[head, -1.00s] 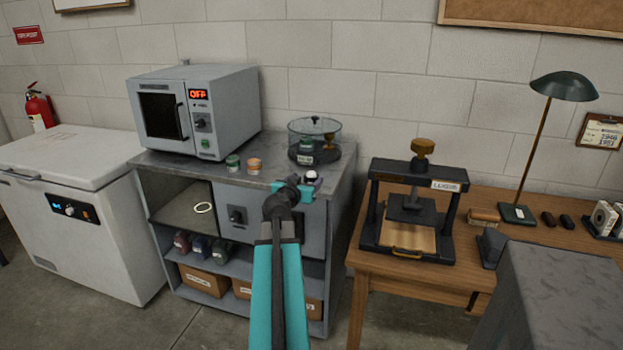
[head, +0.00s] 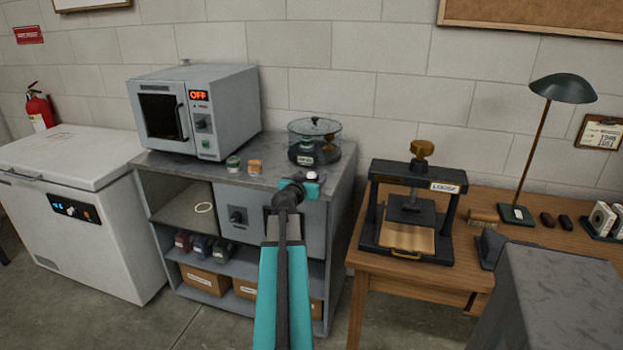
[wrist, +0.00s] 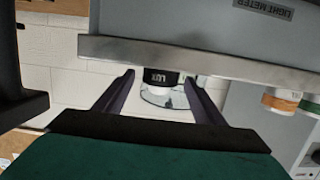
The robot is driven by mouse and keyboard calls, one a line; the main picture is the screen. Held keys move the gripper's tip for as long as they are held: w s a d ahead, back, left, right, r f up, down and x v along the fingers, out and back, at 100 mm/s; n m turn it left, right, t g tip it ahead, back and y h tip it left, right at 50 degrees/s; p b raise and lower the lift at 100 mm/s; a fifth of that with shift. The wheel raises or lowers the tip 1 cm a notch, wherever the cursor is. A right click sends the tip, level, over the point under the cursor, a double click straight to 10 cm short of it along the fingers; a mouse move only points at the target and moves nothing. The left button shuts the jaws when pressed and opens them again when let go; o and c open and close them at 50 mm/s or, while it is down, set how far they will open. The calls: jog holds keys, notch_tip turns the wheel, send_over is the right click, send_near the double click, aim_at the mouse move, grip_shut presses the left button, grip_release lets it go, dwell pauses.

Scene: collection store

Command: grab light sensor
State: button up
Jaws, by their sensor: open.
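The light sensor (head: 312,178) sits on the front right part of the cabinet top, a small dark piece with a pale cap. The wrist view, which looks upside down, shows the light sensor (wrist: 161,79) as a black body marked LUX with a white end. My gripper (wrist: 160,88) is open, with one finger on either side of the sensor in that view. I cannot tell whether the fingers touch it. In the head view my gripper (head: 301,188) is at the cabinet's front edge, partly covering the sensor.
The grey cabinet top (head: 222,174) also bears an oven (head: 205,115), a green-labelled jar (head: 233,164), an orange-labelled jar (head: 254,167) and a glass desiccator (head: 315,142) behind the sensor. A wooden table with a press (head: 415,215) stands to the right.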

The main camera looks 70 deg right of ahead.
jog(key=shift+d+f, duration=0.15)
jog(key=shift+d, duration=0.55)
jog(key=shift+c, duration=0.4)
jog(key=c, duration=1.1)
